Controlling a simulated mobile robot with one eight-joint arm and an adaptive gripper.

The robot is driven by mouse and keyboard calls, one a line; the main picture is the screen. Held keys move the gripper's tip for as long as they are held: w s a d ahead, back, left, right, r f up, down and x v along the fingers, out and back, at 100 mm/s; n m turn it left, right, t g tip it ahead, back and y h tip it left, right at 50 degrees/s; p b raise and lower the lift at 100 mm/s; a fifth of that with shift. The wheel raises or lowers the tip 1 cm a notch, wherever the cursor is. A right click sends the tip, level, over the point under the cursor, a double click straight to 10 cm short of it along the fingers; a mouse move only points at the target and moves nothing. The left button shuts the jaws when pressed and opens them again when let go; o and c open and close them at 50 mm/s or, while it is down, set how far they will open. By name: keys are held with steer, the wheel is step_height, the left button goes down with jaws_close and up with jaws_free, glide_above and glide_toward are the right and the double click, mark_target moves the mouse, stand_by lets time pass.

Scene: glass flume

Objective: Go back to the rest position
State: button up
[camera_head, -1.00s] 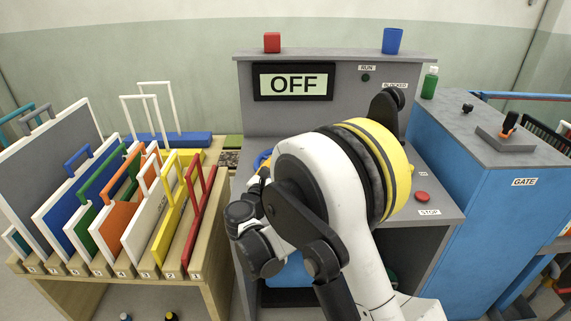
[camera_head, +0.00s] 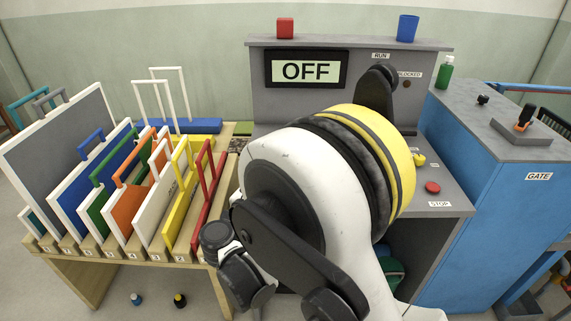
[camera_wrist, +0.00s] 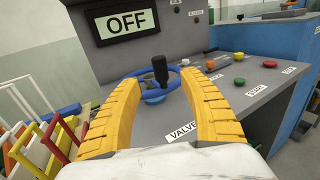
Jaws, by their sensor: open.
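My gripper (camera_wrist: 160,100) shows in the wrist view with its two yellow ridged fingers spread apart and nothing between them. Beyond the fingertips is the blue valve handwheel (camera_wrist: 172,80) with a black knob, on the grey console (camera_wrist: 215,100) above the VALVE label. The fingers appear apart from the wheel, though the exact gap is hard to judge. In the head view my arm covers the gripper and the wheel. The display (camera_head: 306,69) reads OFF.
A wooden rack (camera_head: 140,254) of numbered coloured panels stands close on the left. The blue GATE cabinet (camera_head: 480,220) with an orange-black lever (camera_head: 525,117) stands on the right. A red STOP button (camera_head: 432,187) is on the console.

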steer(key=shift+s+a, duration=0.1)
steer(key=shift+s, duration=0.1)
stand_by(0.3)
